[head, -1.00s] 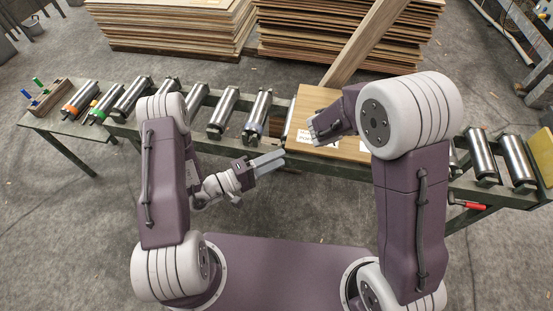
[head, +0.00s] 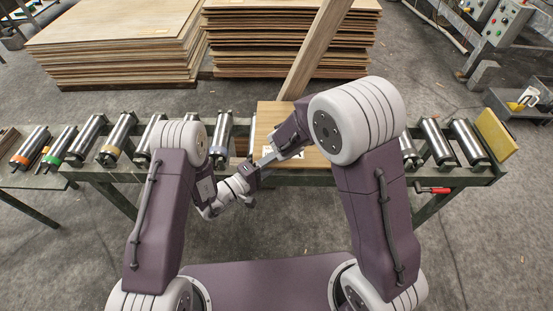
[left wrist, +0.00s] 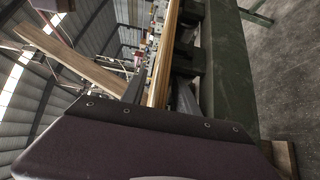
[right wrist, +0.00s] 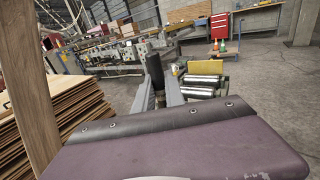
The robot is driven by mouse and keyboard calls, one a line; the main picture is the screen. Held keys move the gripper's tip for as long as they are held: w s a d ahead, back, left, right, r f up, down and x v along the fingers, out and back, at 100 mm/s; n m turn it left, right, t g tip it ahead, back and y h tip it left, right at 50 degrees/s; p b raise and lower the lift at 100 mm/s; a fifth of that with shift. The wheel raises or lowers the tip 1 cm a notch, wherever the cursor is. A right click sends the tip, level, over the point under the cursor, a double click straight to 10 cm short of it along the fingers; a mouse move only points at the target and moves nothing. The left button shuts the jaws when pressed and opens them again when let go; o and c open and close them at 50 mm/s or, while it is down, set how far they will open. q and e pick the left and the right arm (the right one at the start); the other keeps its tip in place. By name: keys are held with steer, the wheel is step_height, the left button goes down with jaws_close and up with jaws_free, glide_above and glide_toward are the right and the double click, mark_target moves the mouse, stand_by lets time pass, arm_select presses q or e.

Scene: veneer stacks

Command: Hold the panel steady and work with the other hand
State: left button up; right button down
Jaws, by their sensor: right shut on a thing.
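The panel (head: 270,119) is a flat light-wood board lying on the roller conveyor, with white labels near its front edge. My left gripper (head: 266,160) is at the panel's front edge. In the left wrist view its fingers stand apart on either side of the panel edge (left wrist: 163,75); contact cannot be told. My right gripper (head: 276,150) is over the front part of the panel, close to the left gripper. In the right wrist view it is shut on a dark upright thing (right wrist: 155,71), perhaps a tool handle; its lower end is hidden.
A long plank (head: 318,45) slants up behind the panel. Veneer stacks (head: 115,45) stand at the back. Bare rollers (head: 118,138) lie on both sides. A yellow block (head: 496,133) and a red handle (head: 433,190) are at the conveyor's right.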

arm_select(q)
jaws_close()
stand_by(0.9)
stand_by(0.4)
arm_select(e)
steer(key=shift+s+r, duration=0.15)
steer(key=shift+a+f+m+g, duration=0.25)
steer(key=shift+m+g, duration=0.05)
steer(key=shift+g, duration=0.1)
steer(key=shift+t, duration=0.5)
steer(key=shift+w+a+f, duration=0.15)
steer(key=shift+a+f, duration=0.85)
steer(key=shift+f, duration=0.7)
steer(key=shift+w+a+f, duration=0.15)
steer(key=shift+a+f, duration=0.85)
steer(key=shift+f, duration=0.75)
steer(key=shift+w+a+f, duration=0.15)
steer(key=shift+a+f, duration=0.85)
steer(key=shift+f, duration=0.7)
